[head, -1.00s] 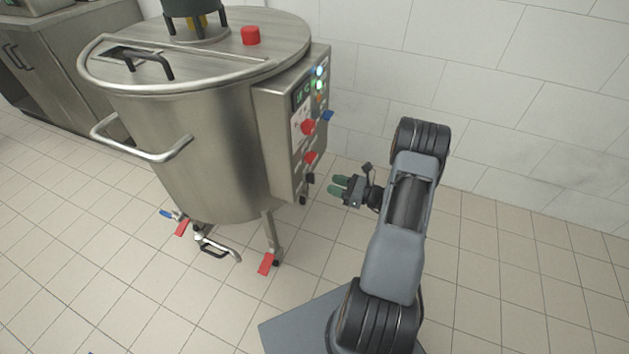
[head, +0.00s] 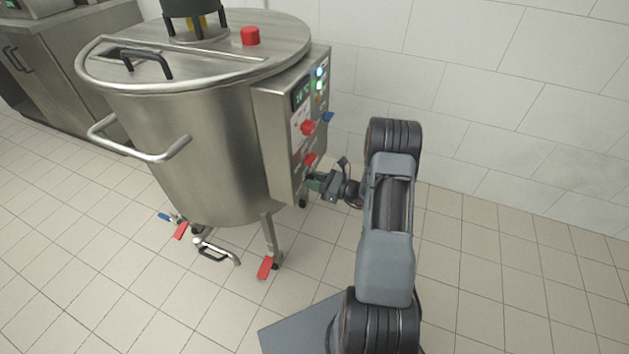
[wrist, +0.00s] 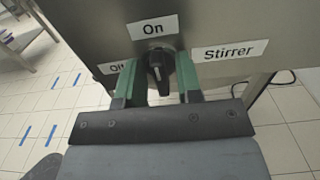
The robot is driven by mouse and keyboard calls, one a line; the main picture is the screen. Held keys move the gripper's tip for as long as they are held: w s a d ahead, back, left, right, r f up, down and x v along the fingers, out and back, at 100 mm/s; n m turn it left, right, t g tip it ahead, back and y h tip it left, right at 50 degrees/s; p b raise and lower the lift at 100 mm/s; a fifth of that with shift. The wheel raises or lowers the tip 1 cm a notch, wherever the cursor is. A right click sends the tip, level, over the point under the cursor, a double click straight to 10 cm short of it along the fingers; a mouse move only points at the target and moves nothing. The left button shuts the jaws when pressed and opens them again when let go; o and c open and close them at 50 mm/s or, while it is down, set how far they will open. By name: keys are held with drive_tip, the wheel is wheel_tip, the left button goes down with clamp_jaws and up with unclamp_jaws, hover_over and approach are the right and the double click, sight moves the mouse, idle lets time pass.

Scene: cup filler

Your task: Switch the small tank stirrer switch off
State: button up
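The small tank (head: 190,140) is a steel vessel with a control box (head: 275,135) on its right side. In the wrist view the stirrer switch (wrist: 158,68) is a black rotary knob below an "On" label (wrist: 153,26), with a "Stirrer" label (wrist: 229,51) to its right. A partly hidden label (wrist: 113,67), probably "Off", is to its left. The knob's pointer is roughly upright, towards "On". My gripper (wrist: 157,82) is open, its green fingers on either side of the knob. In the head view my gripper (head: 314,182) is at the lower part of the panel and hides the switch.
A red emergency-type button (head: 308,128), a lower red knob (head: 310,160) and a blue knob (head: 327,117) are on the panel above my gripper. Tiled floor to the right is clear.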

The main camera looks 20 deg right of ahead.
clamp_jaws()
drive_tip(key=shift+f+n, duration=0.1)
drive_tip(key=shift+n, duration=0.2)
drive_tip(key=shift+f+n+b, duration=0.1)
drive_tip(key=shift+n+b, duration=0.85)
drive_tip(key=shift+n, duration=0.05)
drive_tip(key=n+b, duration=0.3)
drive_tip(key=n, duration=0.1)
drive_tip(key=shift+s+a+f+n, duration=0.1)
drive_tip(key=shift+n, duration=0.2)
drive_tip(key=n+b, duration=0.6)
drive_tip(key=shift+f+b, duration=0.15)
drive_tip(key=shift+b, duration=0.15)
drive_tip(key=shift+s+n+b, duration=0.1)
drive_tip(key=shift+n+b, duration=1.25)
drive_tip(key=shift+n, duration=0.95)
drive_tip(key=shift+o, duration=0.7)
unclamp_jaws()
drive_tip(key=shift+r, duration=0.2)
